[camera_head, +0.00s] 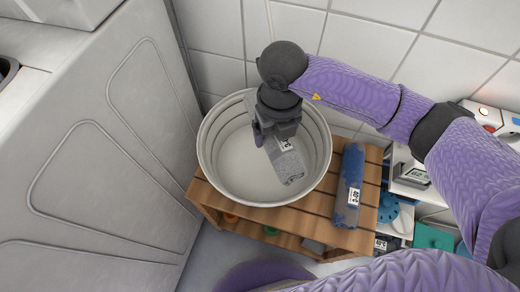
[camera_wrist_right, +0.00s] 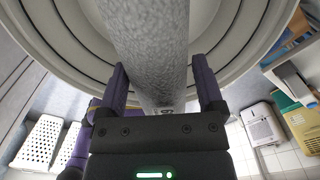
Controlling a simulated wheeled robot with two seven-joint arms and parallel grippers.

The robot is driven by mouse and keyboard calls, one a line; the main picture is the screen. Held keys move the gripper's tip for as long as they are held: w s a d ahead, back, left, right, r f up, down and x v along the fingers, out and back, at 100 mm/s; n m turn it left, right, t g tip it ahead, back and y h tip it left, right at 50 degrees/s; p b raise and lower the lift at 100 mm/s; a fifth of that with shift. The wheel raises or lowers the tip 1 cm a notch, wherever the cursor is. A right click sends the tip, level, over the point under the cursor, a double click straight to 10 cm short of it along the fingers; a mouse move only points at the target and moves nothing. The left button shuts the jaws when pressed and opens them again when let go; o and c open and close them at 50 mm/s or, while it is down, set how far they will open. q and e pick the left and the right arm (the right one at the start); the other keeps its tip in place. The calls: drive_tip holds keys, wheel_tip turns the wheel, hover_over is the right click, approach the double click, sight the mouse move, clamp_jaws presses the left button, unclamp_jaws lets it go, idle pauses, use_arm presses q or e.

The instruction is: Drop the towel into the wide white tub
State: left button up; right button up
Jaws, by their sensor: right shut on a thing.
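The wide white tub (camera_head: 210,165) stands on a slatted wooden bench, its opening facing up. My right gripper (camera_head: 272,133) is over the tub, shut on a rolled grey towel (camera_head: 287,165) with a white label. The towel hangs out over the tub's opening; I cannot tell whether it touches the tub. In the right wrist view the grey towel (camera_wrist_right: 155,50) runs between the two purple fingers, with the white tub (camera_wrist_right: 232,62) behind it. Part of the towel is hidden by the gripper. My left gripper is not in view.
A rolled blue towel (camera_head: 349,188) with a label lies on the wooden bench (camera_head: 320,222), right of the tub. A grey machine panel (camera_head: 100,150) stands at the left. A white shelf with small items is at the right. A tiled wall is behind.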

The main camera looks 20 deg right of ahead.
wheel_tip(320, 180, down, 2)
drive_tip(key=shift+f+b, duration=0.25)
drive_tip(key=shift+b, duration=0.3)
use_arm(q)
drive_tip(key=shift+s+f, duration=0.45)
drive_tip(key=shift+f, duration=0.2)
use_arm(e)
drive_tip(key=shift+r, duration=0.15)
drive_tip(key=o, duration=1.1)
drive_tip(key=shift+r+p, duration=0.35)
wheel_tip(320, 180, up, 9)
drive_tip(key=p, duration=0.6)
drive_tip(key=shift+r, duration=0.3)
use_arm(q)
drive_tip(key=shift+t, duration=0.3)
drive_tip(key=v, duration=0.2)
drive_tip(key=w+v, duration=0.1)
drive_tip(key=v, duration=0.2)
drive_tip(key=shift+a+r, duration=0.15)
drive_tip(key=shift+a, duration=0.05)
use_arm(e)
drive_tip(key=shift+f, duration=0.2)
